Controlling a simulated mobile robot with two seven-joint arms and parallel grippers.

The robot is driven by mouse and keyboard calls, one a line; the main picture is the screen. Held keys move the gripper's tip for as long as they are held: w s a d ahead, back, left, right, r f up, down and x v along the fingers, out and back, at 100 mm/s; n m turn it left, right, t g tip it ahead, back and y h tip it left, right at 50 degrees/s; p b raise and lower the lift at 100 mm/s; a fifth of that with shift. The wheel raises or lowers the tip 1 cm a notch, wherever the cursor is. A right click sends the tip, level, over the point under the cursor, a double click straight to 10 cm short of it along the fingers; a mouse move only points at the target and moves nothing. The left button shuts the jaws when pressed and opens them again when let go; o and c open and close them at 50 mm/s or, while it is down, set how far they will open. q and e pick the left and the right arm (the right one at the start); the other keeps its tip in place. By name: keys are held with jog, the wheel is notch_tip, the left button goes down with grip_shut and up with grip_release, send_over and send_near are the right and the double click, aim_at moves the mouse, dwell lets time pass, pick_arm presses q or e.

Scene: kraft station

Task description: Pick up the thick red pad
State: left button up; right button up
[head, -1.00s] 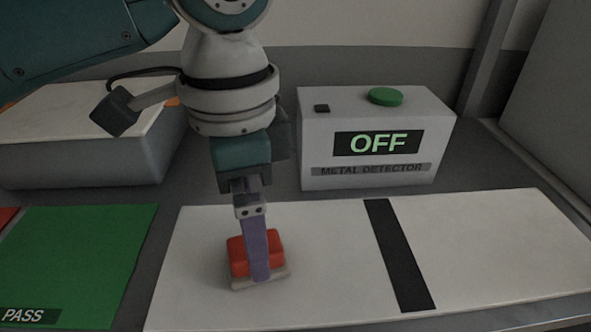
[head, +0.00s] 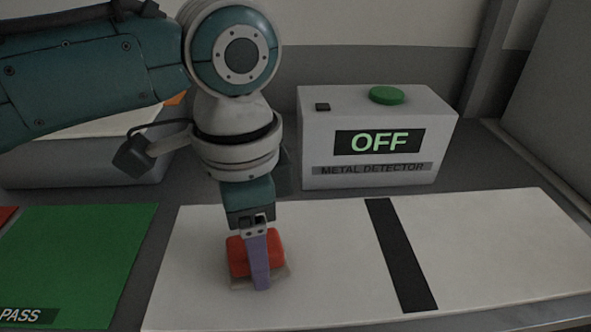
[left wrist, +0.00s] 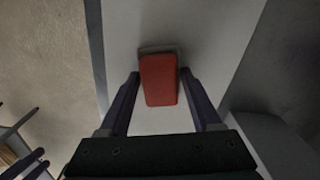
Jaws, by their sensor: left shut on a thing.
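The thick red pad (head: 240,256) is at the left part of the white strip (head: 325,255). My left gripper (head: 258,272) points down with its purple fingers on either side of the pad, shut on it. In the left wrist view the red pad (left wrist: 158,80) lies between the two fingers (left wrist: 160,92). A thin grey piece (head: 275,279) shows under the pad, on the strip, and past its far end in the left wrist view (left wrist: 160,48). Dark fingers at the lower left of the left wrist view (left wrist: 33,167) look like my right gripper; their opening is unclear.
The metal detector (head: 312,155), reading OFF with a green button (head: 386,95), stands behind the strip. A black band (head: 400,255) crosses the strip; right of it is clear. A green PASS mat (head: 85,255) lies left. A grey box (head: 80,165) stands behind it.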

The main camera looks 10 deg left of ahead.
pick_arm(q)
jog(key=c, duration=0.6)
notch_tip(320, 180, up, 20)
jog(key=p, duration=0.3)
jog(key=shift+p, duration=0.35)
